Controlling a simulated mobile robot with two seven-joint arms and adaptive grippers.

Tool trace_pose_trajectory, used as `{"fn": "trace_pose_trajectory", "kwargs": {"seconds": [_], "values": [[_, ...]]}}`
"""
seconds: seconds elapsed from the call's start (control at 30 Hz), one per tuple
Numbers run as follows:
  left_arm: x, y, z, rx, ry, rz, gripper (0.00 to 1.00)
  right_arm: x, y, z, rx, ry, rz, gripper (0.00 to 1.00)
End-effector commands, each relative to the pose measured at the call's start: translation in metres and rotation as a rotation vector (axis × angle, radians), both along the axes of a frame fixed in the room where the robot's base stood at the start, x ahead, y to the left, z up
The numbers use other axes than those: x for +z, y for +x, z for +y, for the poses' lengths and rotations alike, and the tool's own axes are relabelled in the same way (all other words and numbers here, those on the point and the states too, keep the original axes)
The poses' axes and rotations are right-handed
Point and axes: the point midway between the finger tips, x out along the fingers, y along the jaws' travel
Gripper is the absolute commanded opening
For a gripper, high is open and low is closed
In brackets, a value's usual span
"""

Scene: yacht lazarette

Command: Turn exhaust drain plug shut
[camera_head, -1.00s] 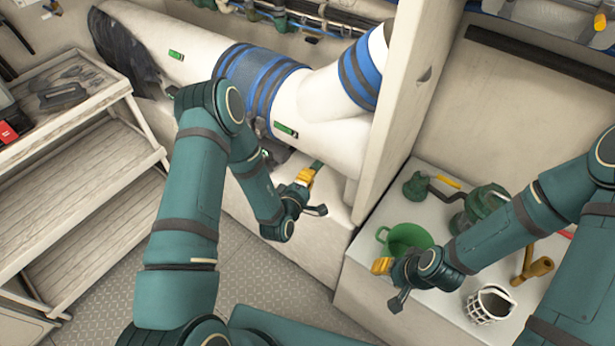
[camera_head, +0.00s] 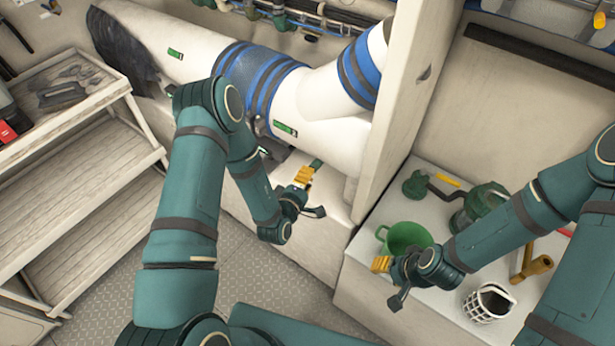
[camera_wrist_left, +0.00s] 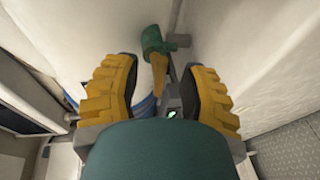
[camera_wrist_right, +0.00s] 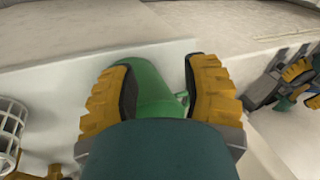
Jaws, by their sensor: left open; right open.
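The white exhaust pipe (camera_head: 335,135) with blue bands runs along the wall behind my left arm. A small green fitting (camera_head: 316,163) sits below it, just beyond my left gripper (camera_head: 303,176); I take it to be the drain plug. In the left wrist view, a green fitting (camera_wrist_left: 153,40) with a grey stub and a tan part (camera_wrist_left: 159,74) shows ahead, between the fingers. The left gripper (camera_wrist_left: 165,85) is open; contact cannot be told. My right gripper (camera_head: 383,267) is open beside a green bucket (camera_head: 408,237), which also shows between its fingers in the right wrist view (camera_wrist_right: 152,92).
A white bulkhead (camera_head: 405,95) stands to the right of my left gripper. Beyond it, a white bench (camera_head: 400,200) carries the bucket, a green canister (camera_head: 483,203), a white basket (camera_head: 490,303) and a brass fitting (camera_head: 533,268). Wooden steps (camera_head: 80,190) stand at left.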

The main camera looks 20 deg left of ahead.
Motion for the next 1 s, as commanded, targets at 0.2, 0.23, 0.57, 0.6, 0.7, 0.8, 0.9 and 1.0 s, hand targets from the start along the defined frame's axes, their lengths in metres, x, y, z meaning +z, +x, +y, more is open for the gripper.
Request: {"fn": "trace_pose_trajectory", "kwargs": {"seconds": [0.2,0.23,0.57,0.6,0.7,0.8,0.9,1.0], "values": [[0.008,-0.042,0.005,-0.001,0.000,0.003,0.42,0.000,0.000,0.000,0.000,0.000,0.000,0.47],[0.009,-0.048,0.006,0.000,0.000,0.003,0.42,0.000,0.000,0.000,0.000,0.000,0.000,0.47],[0.019,-0.097,0.011,-0.001,0.000,0.001,0.42,0.000,0.000,0.000,0.000,0.000,0.000,0.47],[0.019,-0.100,0.012,-0.001,0.000,-0.001,0.42,0.000,0.000,0.000,0.000,0.000,0.000,0.47],[0.020,-0.104,0.012,-0.001,0.000,-0.001,0.42,0.000,0.000,0.000,0.000,0.000,0.000,0.47],[0.021,-0.105,0.012,0.000,0.000,-0.001,0.42,0.000,0.000,0.000,0.000,0.000,0.000,0.47],[0.021,-0.105,0.012,0.000,0.000,-0.002,0.42,0.000,0.000,0.000,0.000,0.000,0.000,0.47],[0.021,-0.105,0.012,0.000,-0.001,-0.002,0.62,0.000,0.000,0.000,0.000,0.000,0.000,0.47]]}}
